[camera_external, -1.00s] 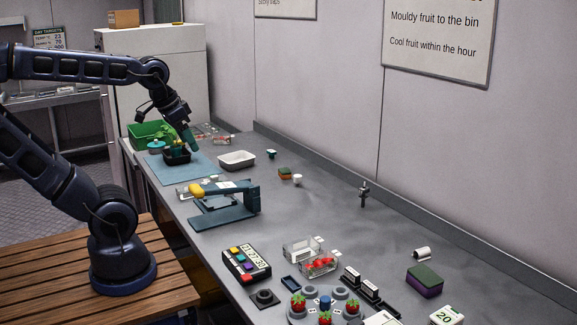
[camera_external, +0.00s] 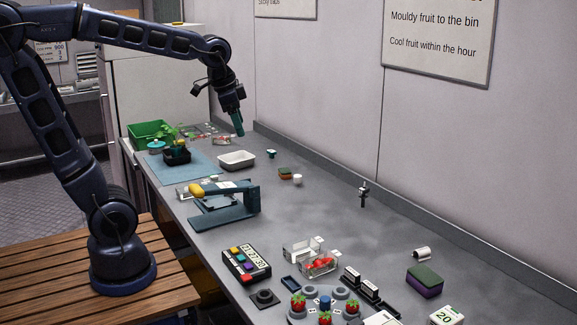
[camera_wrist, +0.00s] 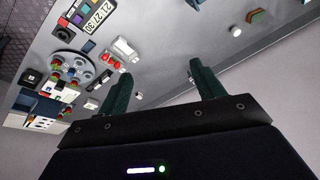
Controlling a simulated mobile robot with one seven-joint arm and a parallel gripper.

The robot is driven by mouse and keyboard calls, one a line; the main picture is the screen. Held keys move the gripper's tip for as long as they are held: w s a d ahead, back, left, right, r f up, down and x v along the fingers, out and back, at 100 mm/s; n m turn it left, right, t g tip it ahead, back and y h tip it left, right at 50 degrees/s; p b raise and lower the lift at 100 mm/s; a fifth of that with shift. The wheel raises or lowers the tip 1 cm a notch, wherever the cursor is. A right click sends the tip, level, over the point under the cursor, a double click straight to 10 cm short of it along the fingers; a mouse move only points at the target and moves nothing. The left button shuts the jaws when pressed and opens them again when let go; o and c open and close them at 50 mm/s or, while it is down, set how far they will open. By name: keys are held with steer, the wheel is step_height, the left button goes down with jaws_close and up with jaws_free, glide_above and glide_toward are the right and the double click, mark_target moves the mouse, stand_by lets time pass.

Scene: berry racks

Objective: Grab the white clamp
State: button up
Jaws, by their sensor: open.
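My gripper (camera_external: 238,128) is open and empty, raised above the far part of the bench near the wall. Its two dark green fingers are spread apart in the wrist view (camera_wrist: 158,76). I cannot single out a white clamp for certain. A small white curved piece (camera_external: 422,253) lies at the right of the bench, well away from my gripper; it is too small to tell if it is the clamp. A small white round piece (camera_external: 297,179) stands beside a sponge (camera_external: 285,173), and also shows in the wrist view (camera_wrist: 235,31).
A white tray (camera_external: 237,157), a black punnet (camera_external: 178,157) and a green crate (camera_external: 146,132) stand at the far end. A blue-grey press (camera_external: 225,210) stands mid-bench. A clear punnet (camera_external: 322,266) and round strawberry stand are nearer. The bench's right middle is mostly clear.

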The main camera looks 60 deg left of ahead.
steer(key=w+d+f+m+g, duration=0.1)
steer(key=w+d+f+m, duration=0.15)
steer(key=w+d, duration=0.4)
steer(key=w+d+f+m+h, duration=0.1)
steer(key=w+d+f+m, duration=0.2)
steer(key=w, duration=0.7)
steer(key=w+d+f+m+g, duration=0.1)
steer(key=w+d+m, duration=0.2)
steer(key=w+d, duration=0.4)
steer(key=m+g+h, duration=0.2)
steer(key=m+h, duration=0.2)
steer(key=m, duration=0.3)
glide_toward(422, 252)
steer(key=f, duration=0.1)
steer(key=w+f, duration=0.1)
steer(key=f, duration=0.1)
steer(key=shift+w+a, duration=0.35)
steer(key=shift+w, duration=0.05)
steer(key=shift+s+x, duration=0.15)
steer(key=shift+x, duration=1.15)
steer(key=shift+s+x, duration=0.15)
steer(key=shift+x, duration=1.15)
steer(key=shift+d, duration=0.1)
steer(key=c, duration=1)
